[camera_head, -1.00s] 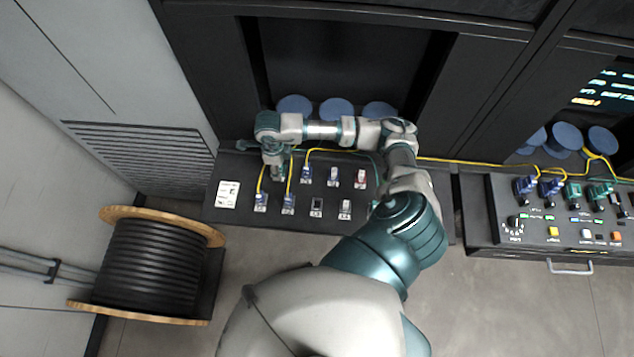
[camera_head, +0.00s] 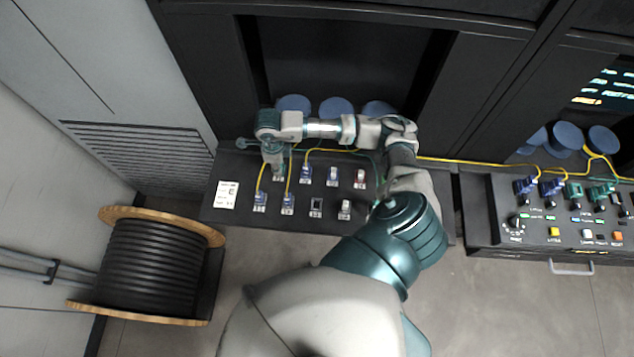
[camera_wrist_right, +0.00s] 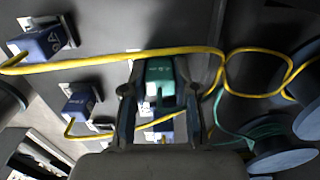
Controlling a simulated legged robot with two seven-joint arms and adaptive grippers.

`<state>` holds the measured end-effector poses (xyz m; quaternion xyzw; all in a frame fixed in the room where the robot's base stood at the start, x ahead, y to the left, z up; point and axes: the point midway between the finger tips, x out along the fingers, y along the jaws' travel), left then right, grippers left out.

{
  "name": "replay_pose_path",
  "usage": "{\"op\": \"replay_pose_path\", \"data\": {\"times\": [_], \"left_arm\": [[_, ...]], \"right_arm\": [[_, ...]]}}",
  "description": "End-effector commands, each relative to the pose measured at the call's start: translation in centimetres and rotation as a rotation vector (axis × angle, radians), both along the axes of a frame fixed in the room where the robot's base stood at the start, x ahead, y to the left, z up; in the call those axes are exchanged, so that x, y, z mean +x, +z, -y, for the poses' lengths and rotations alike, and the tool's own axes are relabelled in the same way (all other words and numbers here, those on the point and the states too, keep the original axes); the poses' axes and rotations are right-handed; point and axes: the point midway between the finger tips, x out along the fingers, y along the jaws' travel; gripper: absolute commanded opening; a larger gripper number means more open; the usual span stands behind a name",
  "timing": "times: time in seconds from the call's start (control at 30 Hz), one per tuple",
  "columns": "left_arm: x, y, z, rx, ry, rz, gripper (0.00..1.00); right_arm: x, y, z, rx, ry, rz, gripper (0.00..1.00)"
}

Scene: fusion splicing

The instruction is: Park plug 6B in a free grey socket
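A green plug (camera_wrist_right: 160,82) stands between the fingers of my right gripper (camera_wrist_right: 158,100) in the right wrist view. The fingers are on either side of it with narrow gaps showing, and it seems to sit at a socket. Its label is too small to read. In the head view my right gripper (camera_head: 274,162) points down at the back left of the dark socket panel (camera_head: 232,220) and mostly hides this plug. A dark socket (camera_head: 316,205) in the front row looks empty; a pale one (camera_head: 345,208) is beside it. My left gripper is out of view.
Blue plugs with yellow cables stand close by, at the front left (camera_head: 260,200), beside it (camera_head: 288,200) and in the back row (camera_head: 305,173). A yellow cable (camera_wrist_right: 110,60) crosses close to my fingers. A second console (camera_head: 540,238) is at right, a cable drum (camera_head: 150,262) at left.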

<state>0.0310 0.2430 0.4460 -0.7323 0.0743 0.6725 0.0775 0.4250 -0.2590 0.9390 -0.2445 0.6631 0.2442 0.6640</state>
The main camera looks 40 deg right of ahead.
Motion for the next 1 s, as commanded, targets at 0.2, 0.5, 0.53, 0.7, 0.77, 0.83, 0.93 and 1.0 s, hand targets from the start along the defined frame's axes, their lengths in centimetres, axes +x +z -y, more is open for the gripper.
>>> {"op": "replay_pose_path", "data": {"times": [0.2, 0.5, 0.53, 0.7, 0.77, 0.83, 0.93, 1.0], "left_arm": [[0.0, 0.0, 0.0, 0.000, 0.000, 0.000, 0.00], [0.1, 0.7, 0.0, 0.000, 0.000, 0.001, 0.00], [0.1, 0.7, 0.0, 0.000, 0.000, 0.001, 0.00], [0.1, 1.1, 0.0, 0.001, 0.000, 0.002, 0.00], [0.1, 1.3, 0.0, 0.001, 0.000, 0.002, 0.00], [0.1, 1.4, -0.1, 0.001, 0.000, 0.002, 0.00], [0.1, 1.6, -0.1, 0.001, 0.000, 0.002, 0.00], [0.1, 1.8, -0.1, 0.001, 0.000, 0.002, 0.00]], "right_arm": [[-0.1, -0.1, 0.0, 0.000, 0.001, -0.004, 0.00], [-0.1, 1.0, 0.0, 0.000, 0.001, -0.004, 0.00], [-0.1, 1.1, 0.0, 0.000, 0.001, -0.004, 0.00], [-0.1, 1.8, 0.0, 0.000, 0.001, -0.003, 0.00], [-0.1, 2.0, 0.0, -0.001, 0.001, -0.002, 0.00], [-0.1, 2.3, 0.0, -0.001, 0.001, -0.002, 0.00], [-0.1, 2.7, 0.0, -0.001, 0.001, -0.002, 0.00], [-0.1, 3.0, -0.1, 0.000, 0.001, -0.001, 0.00]]}}
